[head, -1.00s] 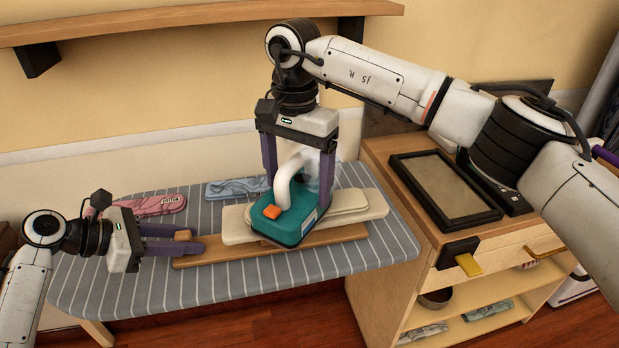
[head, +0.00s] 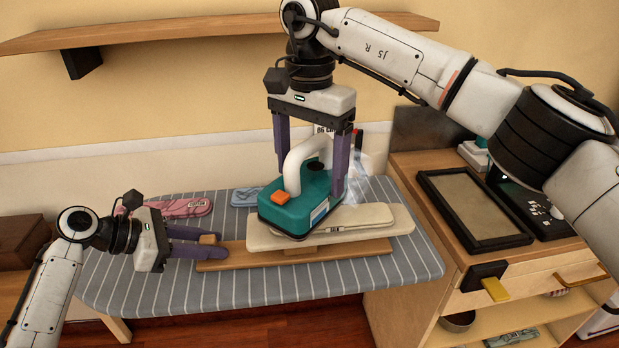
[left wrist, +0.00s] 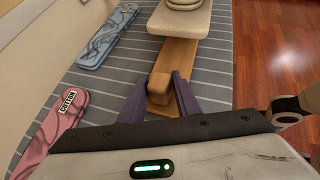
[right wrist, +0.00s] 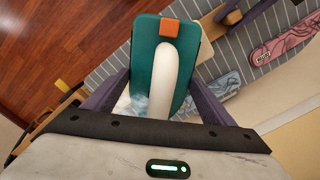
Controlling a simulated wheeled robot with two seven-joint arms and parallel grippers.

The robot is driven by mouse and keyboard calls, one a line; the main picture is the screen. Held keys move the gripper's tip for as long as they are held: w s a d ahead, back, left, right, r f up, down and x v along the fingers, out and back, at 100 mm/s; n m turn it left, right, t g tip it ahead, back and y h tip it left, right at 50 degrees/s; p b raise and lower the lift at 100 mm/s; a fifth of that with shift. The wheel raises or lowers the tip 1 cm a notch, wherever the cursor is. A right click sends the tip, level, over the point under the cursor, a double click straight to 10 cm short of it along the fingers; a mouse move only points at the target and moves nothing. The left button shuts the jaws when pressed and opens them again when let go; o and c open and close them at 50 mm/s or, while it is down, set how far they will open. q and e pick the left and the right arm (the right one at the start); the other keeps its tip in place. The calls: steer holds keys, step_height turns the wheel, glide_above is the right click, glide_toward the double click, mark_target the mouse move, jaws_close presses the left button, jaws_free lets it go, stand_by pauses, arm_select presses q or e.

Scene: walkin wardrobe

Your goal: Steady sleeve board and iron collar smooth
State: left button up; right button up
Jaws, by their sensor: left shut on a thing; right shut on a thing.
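The sleeve board has a cream padded top (head: 390,232) and a wooden base (head: 235,259), lying on the striped ironing board. A flat cream piece labelled SILK (head: 352,218) lies on the pad; the iron partly hides it. My left gripper (head: 222,244) is shut on the wooden block (head: 208,239) at the base's left end; the block also shows in the left wrist view (left wrist: 159,88). My right gripper (head: 313,172) is shut on the white handle of the teal iron (head: 283,214), over the pad's left half. I cannot tell whether its soleplate touches. Whitish steam shows beside it.
A pink piece labelled COTTON (left wrist: 62,120) and a blue piece (left wrist: 108,38) lie along the back of the striped ironing board (head: 240,290). A wooden cabinet (head: 400,305) with a framed tray (head: 472,208) stands at right. A shelf (head: 220,30) runs above.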

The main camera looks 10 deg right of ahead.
steer(key=shift+r, duration=1.4)
arm_select(q)
steer(key=o, duration=1.1)
steer(key=shift+o, duration=0.2)
steer(key=shift+a, duration=0.15)
steer(key=v, duration=1.1)
steer(key=shift+a+r, duration=0.25)
steer(key=shift+a, duration=0.05)
